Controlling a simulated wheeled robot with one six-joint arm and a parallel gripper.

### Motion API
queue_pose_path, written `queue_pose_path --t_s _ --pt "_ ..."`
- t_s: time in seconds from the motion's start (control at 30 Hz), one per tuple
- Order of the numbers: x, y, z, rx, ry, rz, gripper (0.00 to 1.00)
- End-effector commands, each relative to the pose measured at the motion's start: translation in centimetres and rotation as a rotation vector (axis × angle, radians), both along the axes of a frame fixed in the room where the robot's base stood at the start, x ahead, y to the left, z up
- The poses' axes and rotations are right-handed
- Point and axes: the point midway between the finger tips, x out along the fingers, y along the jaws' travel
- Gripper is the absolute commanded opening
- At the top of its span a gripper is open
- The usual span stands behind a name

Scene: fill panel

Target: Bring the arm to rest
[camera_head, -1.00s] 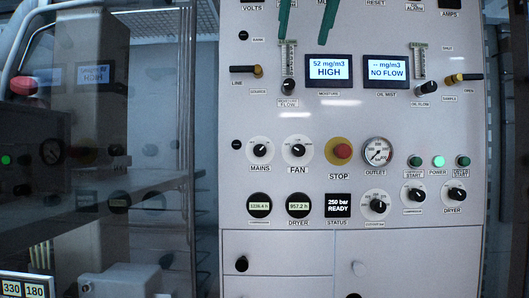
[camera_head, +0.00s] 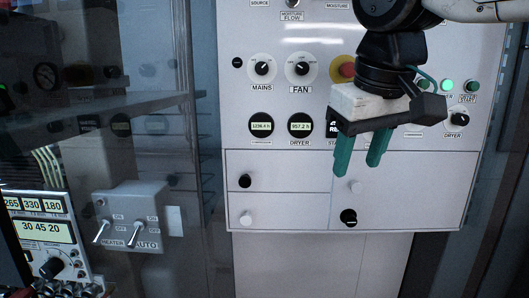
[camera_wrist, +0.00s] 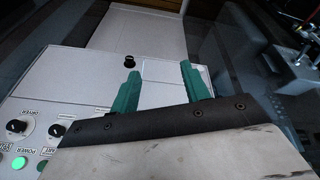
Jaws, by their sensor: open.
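My gripper (camera_head: 361,160) hangs from the arm at the upper right of the head view, with its green fingers pointing down. The two fingers stand apart with nothing between them. It is in front of the lower part of the white panel (camera_head: 285,213), and hides part of the status display, the outlet gauge and nearby knobs. In the wrist view the green fingers (camera_wrist: 160,85) are apart and empty, with the white panel beyond them. I cannot tell the exact gap between fingers and panel.
Left of the panel are a switch box (camera_head: 130,215) with two toggles, and a meter (camera_head: 45,235) with number displays. The red stop button (camera_head: 346,70) is close to my wrist. The floor area under the panel looks clear.

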Motion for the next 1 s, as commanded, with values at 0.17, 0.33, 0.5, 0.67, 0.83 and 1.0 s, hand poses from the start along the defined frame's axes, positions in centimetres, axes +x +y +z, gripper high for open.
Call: queue_pose_path --t_s 0.17,0.33,0.5,0.67,0.83,1.0 --pt "-5.5 -6.4 -11.0 0.006 0.145 -0.090 0.46" --pt "-11.0 -10.5 -18.5 0.042 0.236 -0.231 0.46" --pt "-12.7 -12.4 -19.8 0.060 0.232 -0.333 0.46" --pt "-12.7 -12.8 -19.5 0.064 0.224 -0.363 0.46" --pt "-12.7 -12.8 -19.5 0.064 0.224 -0.362 0.46" --pt "-12.7 -12.8 -19.5 0.064 0.224 -0.361 0.46"
